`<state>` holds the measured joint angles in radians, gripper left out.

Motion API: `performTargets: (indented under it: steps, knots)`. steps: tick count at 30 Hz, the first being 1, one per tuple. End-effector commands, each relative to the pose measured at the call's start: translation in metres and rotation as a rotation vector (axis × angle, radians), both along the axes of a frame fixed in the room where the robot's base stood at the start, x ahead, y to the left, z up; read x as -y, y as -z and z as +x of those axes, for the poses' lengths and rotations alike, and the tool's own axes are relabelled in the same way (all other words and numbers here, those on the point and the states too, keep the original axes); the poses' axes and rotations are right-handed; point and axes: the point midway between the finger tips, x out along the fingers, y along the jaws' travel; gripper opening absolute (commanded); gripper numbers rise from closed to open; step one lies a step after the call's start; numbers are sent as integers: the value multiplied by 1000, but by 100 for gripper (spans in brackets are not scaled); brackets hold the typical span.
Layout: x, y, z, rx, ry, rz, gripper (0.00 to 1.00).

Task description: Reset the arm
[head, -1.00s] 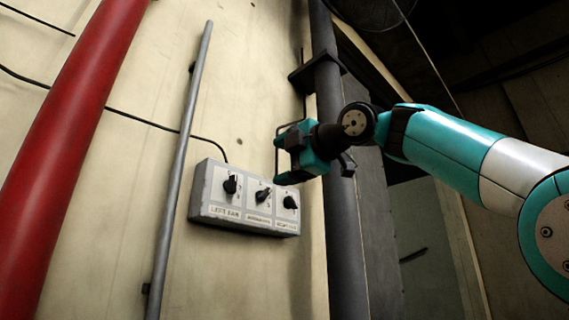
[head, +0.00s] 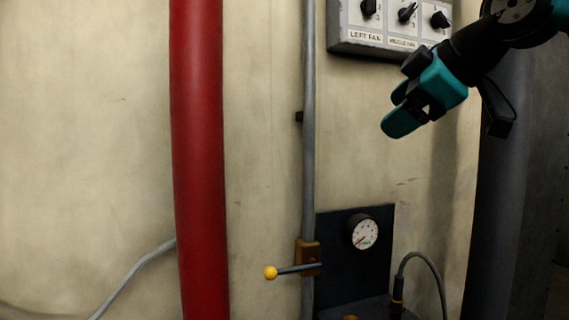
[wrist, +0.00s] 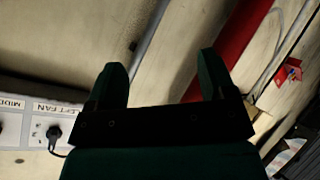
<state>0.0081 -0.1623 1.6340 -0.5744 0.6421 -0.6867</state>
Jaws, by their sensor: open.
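My gripper (head: 392,112) hangs at the upper right of the head view, in front of the cream wall and just below the grey switch box (head: 375,42). Its fingers point down and to the left. In the wrist view my gripper (wrist: 162,80) shows two dark green fingers spread apart with nothing between them. The switch box also shows at the left edge of the wrist view (wrist: 30,130), with a black knob and a LEFT FAN label. The gripper appears apart from the box.
A thick red pipe (head: 198,150) and a thin grey pipe (head: 309,170) run down the wall. A lever with a yellow knob (head: 270,272) sticks out beside a dark panel (head: 345,285) with a round gauge (head: 363,232). A dark pipe (head: 500,200) stands at right.

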Motion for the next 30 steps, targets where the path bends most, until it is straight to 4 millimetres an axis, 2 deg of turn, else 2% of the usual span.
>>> performTargets:
  steps: [1, 3, 5, 6, 9, 12, 15, 18, 21, 30]
  knots:
    - [-11, 38, -15, -122, 12, 41, 77]
    - [-22, 89, -38, -295, 52, 92, 77]
    - [-30, 130, -62, -440, 93, 124, 77]
    - [-34, 157, -80, -533, 124, 139, 77]
    - [-39, 215, -128, -745, 207, 152, 77]
    - [-38, 258, -173, -910, 289, 147, 77]
    - [-35, 286, -207, -1020, 355, 132, 77]
    - [-32, 300, -226, -1081, 395, 121, 77]
    - [-30, 306, -233, -1103, 412, 117, 77]
    - [-30, 306, -233, -1102, 412, 117, 77]
